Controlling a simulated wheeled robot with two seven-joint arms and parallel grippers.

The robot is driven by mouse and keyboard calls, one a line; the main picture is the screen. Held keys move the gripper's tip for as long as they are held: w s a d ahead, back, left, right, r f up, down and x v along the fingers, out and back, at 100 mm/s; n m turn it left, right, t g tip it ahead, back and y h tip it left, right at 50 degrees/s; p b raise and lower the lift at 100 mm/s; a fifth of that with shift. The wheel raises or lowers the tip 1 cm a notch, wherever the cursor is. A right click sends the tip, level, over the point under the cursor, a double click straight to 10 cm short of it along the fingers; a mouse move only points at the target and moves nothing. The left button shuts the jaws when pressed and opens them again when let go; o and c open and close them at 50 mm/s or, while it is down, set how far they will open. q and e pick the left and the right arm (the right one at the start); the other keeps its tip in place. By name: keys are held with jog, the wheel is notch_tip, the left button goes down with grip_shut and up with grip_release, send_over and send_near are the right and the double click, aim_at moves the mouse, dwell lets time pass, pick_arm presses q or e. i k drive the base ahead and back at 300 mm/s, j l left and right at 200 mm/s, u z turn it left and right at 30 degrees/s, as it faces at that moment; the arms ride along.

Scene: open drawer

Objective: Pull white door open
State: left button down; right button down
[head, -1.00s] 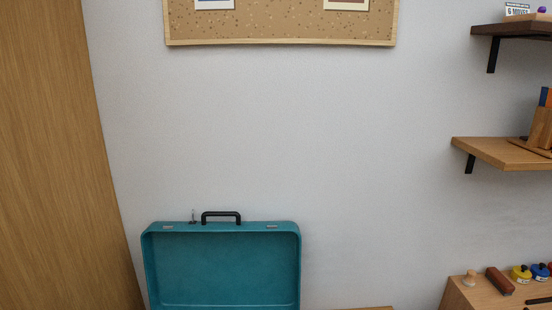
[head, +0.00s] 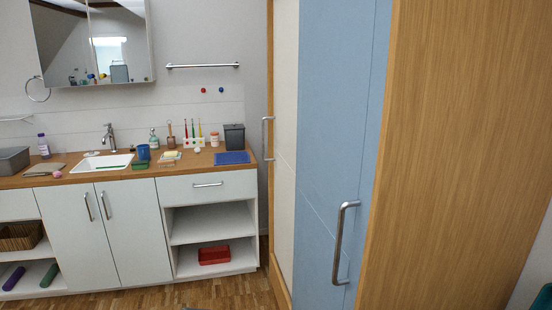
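A tall wooden cabinet stands at the right of the head view. Its white door (head: 284,150) is the far, narrow panel, seen at a steep angle, and looks shut. A metal bar handle (head: 267,138) stands upright at its left edge. A blue door (head: 335,120) is beside it, nearer to me, with its own upright metal handle (head: 341,243). Neither of my grippers is in view.
The cabinet's wooden side (head: 450,130) fills the right. A bathroom counter (head: 120,178) with a sink (head: 103,162) and white cupboards (head: 110,230) stands at the left, close to the white door. Bare wooden floor (head: 215,290) shows at the bottom.

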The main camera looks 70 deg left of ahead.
aim_at(285, 13)
jog(key=u, duration=2.35)
jog(key=i+j+z, duration=0.1)
jog(key=i+j, duration=0.25)
jog(key=i+j+z, duration=0.1)
jog(key=i+j, duration=0.25)
jog(key=i+j+z, duration=0.1)
jog(key=i+j, duration=0.3)
jog(key=i+j+z, duration=0.1)
jog(key=i+j, duration=0.25)
jog(key=i+j+z, duration=0.1)
jog(key=i+j, duration=0.2)
jog(key=j, duration=0.2)
jog(key=i+j+z, duration=0.1)
jog(key=i+j, duration=0.2)
jog(key=j, duration=0.2)
